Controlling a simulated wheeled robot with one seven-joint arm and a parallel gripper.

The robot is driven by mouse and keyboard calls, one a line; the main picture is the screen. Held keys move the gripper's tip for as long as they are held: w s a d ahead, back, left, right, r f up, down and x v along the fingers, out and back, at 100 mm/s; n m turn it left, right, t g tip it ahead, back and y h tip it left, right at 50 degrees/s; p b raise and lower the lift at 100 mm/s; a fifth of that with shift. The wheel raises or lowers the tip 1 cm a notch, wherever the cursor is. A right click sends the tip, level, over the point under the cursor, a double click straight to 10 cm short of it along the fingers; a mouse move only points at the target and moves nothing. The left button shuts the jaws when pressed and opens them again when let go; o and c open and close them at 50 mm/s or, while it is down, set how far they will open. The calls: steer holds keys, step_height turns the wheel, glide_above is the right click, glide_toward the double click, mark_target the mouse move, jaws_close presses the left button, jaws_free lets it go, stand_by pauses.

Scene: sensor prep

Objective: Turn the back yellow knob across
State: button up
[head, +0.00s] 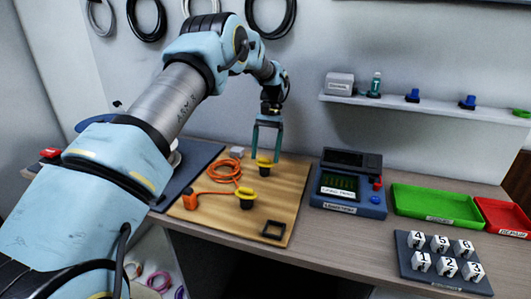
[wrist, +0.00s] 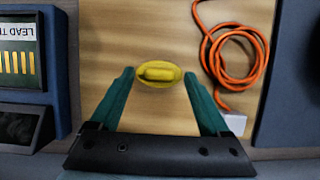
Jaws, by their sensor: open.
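The back yellow knob (head: 264,163) stands on the wooden board (head: 286,208), toward its far side. In the wrist view this knob (wrist: 159,74) shows from above, its raised grip bar lying left to right across the picture. My gripper (head: 267,157) is open above the knob, fingers pointing down. In the wrist view the gripper's teal fingertips (wrist: 158,73) stand on either side of the knob, apart from it, near the two ends of its bar. A second yellow knob (head: 247,194) sits nearer the front of the board. The exact gap in height is hard to tell.
An orange coiled cable (head: 222,172) lies left of the knobs, with a light grey block (head: 237,152) behind it. A blue tester (head: 349,186) stands right of the board. Green tray (head: 436,206), red tray (head: 503,218) and numbered blocks (head: 444,257) are farther right.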

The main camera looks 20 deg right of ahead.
steer(key=shift+r, duration=0.1)
steer(key=b+v, duration=0.2)
steer(key=v, duration=0.5)
steer(key=shift+r, duration=0.15)
steer(key=a+r+n+t+h, duration=0.2)
steer(key=a+n+h, duration=0.15)
steer(key=a, duration=1.85)
steer(key=s+a+f+n+t, duration=0.2)
steer(key=s+a+n+t, duration=0.1)
steer(key=s+a, duration=1.4)
steer(key=shift+s+a+f+n, duration=0.3)
steer(key=shift+a+n, duration=0.25)
steer(key=shift+a, duration=0.25)
